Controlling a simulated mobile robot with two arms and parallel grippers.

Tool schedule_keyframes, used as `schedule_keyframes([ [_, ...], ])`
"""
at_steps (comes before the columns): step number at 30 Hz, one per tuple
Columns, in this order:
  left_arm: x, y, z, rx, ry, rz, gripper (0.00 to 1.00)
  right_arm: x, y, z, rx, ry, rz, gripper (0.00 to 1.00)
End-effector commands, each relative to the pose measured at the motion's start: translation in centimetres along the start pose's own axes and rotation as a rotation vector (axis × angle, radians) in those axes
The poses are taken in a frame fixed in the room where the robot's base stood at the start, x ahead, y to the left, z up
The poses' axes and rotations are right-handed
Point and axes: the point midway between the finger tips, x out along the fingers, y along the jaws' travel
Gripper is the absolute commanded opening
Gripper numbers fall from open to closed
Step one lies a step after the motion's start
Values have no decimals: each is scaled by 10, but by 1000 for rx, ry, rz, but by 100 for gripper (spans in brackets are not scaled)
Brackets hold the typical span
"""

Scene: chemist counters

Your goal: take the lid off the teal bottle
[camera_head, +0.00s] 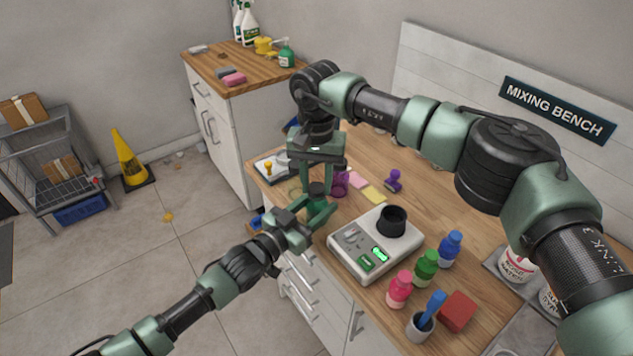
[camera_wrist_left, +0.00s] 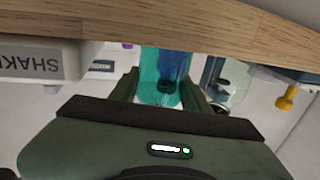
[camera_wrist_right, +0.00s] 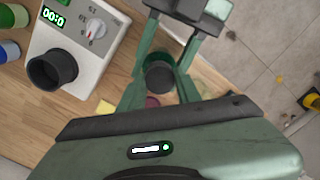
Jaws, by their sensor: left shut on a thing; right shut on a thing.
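The teal bottle (camera_head: 316,201) is at the left front part of the bench, mostly hidden between my two grippers. My left gripper (camera_head: 314,206) reaches in from the left and is shut on its body. In the left wrist view the see-through teal bottle (camera_wrist_left: 150,70) shows between the fingers, with blue behind or in it. My right gripper (camera_head: 318,180) points down from above, shut on the dark round lid (camera_wrist_right: 160,78) at the bottle's top. I cannot tell whether there is a gap between lid and bottle.
A white device (camera_head: 350,248) with a black cup stands just right of the bottle. A purple glass (camera_head: 341,183) is close behind my grippers. A tray (camera_head: 264,173) lies at the bench's left end.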

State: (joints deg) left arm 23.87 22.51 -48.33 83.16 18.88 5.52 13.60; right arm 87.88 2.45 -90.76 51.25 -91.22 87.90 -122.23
Motion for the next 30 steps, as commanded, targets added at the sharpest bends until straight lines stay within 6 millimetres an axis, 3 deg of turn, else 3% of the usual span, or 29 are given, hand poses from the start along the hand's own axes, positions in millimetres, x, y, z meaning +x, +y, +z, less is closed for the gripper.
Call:
schedule_keyframes([
  [13, 0, 0, 0, 0, -1, 0, 0, -2, 0, 0, 3, 1, 0, 0],
  [30, 0, 0, 0, 0, -1, -1, 0, -20, 0, 0, 3, 1, 0, 0],
])
